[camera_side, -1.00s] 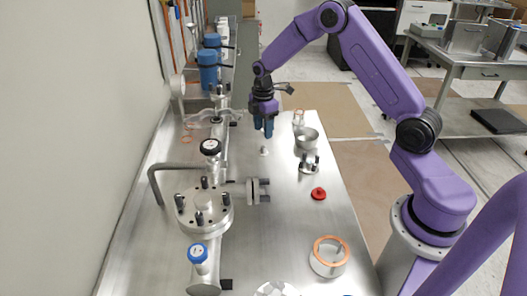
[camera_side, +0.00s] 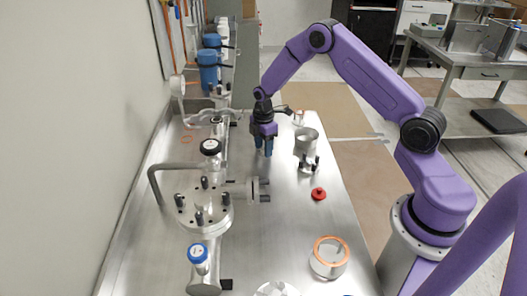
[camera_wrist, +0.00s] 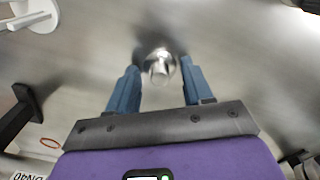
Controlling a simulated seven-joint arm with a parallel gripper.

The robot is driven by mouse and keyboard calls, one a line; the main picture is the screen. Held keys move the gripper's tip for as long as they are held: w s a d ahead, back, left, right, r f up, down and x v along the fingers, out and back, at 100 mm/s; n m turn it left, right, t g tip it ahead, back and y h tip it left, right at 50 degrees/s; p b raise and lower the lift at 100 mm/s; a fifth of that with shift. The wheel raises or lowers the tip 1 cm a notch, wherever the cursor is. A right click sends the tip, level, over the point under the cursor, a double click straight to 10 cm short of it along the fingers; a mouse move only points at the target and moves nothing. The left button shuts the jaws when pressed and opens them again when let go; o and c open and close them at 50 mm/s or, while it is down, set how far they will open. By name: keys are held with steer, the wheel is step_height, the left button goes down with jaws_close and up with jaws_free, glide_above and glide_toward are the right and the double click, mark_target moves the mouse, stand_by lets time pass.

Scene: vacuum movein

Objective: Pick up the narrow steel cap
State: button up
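The narrow steel cap (camera_wrist: 160,70) is a small shiny piece standing on the steel bench, seen in the wrist view between my two blue fingertips. My gripper (camera_wrist: 159,68) is open, with one finger on each side of the cap. Gaps show on both sides, so the fingers do not appear to touch it. In the side view my gripper (camera_side: 264,154) points straight down with its fingertips low, near the bench top. There the fingers hide the cap.
Vacuum pipework with a bolted flange (camera_side: 204,212) and a sideways-projecting port (camera_side: 257,190) stands left of my gripper. A red knob (camera_side: 318,194) and a copper-rimmed ring (camera_side: 329,257) lie nearer.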

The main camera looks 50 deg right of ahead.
jaws_close()
steer(key=shift+r, duration=0.1)
